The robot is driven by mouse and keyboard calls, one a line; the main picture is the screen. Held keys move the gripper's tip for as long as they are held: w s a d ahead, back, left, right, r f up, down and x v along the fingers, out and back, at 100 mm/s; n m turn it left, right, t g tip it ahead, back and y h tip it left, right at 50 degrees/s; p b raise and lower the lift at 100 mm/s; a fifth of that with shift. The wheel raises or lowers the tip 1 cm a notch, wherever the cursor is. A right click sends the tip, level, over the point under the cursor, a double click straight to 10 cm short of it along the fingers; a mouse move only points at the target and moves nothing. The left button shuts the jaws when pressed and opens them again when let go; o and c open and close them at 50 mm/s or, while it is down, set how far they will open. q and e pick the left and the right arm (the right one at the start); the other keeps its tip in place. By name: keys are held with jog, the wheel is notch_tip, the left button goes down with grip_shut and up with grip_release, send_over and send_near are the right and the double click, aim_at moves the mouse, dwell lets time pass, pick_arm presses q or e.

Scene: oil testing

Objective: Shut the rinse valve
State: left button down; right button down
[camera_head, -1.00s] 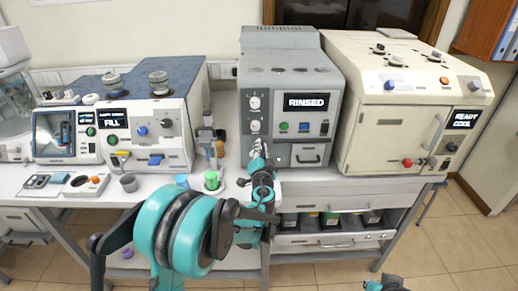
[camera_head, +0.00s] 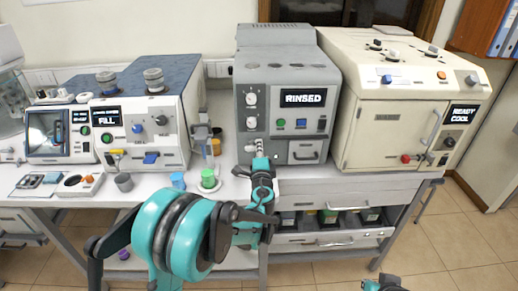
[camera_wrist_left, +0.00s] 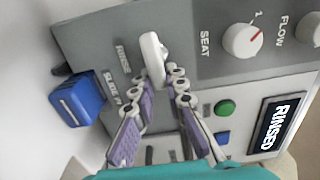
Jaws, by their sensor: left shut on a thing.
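The rinse valve's white lever handle (camera_wrist_left: 154,58) sticks out from the grey machine's front beside a RINSE label in the left wrist view. My left gripper (camera_wrist_left: 168,80) has its fingertips closed around the lower end of this handle. In the head view, my left gripper (camera_head: 260,152) is at the lower left of the grey machine (camera_head: 270,115) and hides the valve there. The machine's display (camera_head: 303,98) reads RINSED. Part of my right arm with its gripper (camera_head: 384,284) shows at the bottom edge, too cut off to judge the fingers.
A blue block (camera_wrist_left: 76,102) sits beside the valve. The SEAT knob (camera_wrist_left: 242,40) and a green button (camera_wrist_left: 225,108) are close to the fingers. A green-topped container (camera_head: 208,179) and a blue cup (camera_head: 178,181) stand left of my arm. The cream machine (camera_head: 385,130) is at right.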

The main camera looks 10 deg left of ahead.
dwell(0.4)
pick_arm(q)
jog(key=c, duration=1.5)
grip_release()
jog(key=shift+c, duration=0.2)
jog(key=v, duration=1.2)
